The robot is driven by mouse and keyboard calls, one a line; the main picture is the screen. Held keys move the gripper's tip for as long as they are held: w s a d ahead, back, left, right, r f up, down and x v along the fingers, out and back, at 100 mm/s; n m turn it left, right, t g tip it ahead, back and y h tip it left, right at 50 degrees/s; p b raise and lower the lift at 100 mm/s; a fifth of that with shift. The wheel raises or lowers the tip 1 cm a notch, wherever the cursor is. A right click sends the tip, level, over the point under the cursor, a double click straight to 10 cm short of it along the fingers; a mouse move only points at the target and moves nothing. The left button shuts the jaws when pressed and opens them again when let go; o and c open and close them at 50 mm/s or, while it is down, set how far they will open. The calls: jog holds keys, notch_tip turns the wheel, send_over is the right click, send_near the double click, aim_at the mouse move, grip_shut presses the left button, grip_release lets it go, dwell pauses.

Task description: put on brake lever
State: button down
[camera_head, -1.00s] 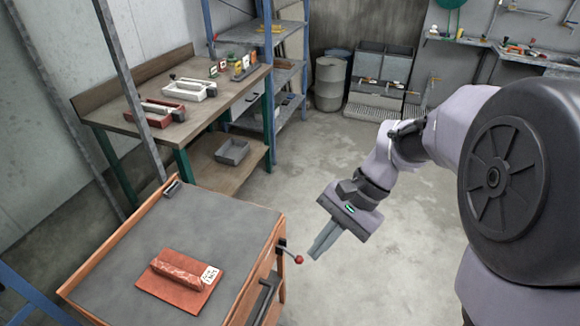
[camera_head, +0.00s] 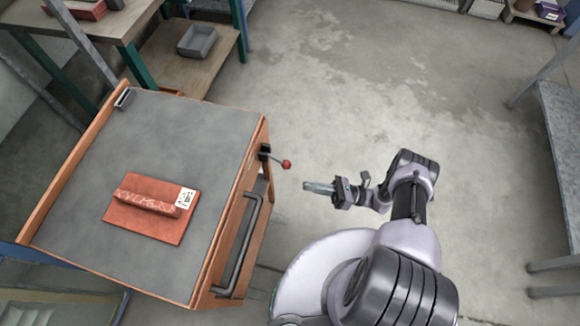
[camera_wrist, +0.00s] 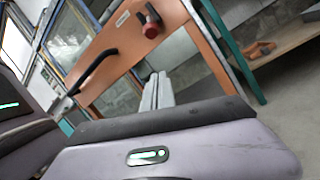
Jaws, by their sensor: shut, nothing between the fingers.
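The brake lever (camera_head: 275,159) is a short dark lever with a red knob. It sticks out of the right side of the orange trolley (camera_head: 210,262), near its far corner. In the wrist view the red knob (camera_wrist: 152,30) shows on the orange panel, beyond the fingertips. My gripper (camera_head: 306,186) is shut and empty. Its grey fingers point left toward the trolley, a little right of and below the knob in the head view, with a visible gap. The fingers also show in the wrist view (camera_wrist: 157,90), below the knob.
A red block on a plate with a white label (camera_head: 150,208) lies on the trolley's grey top. A black handle (camera_head: 240,245) juts from the same side as the lever. A workbench with a grey bin (camera_head: 197,40) stands behind.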

aim_at(277, 160)
jog(key=shift+a, duration=0.1)
jog(key=w+a+r, duration=0.2)
jog(key=a+r, duration=0.3)
jog(key=a, duration=0.2)
jog(key=shift+w+r+b, duration=0.3)
jog(key=shift+w+b, duration=0.1)
jog(key=shift+b, duration=0.05)
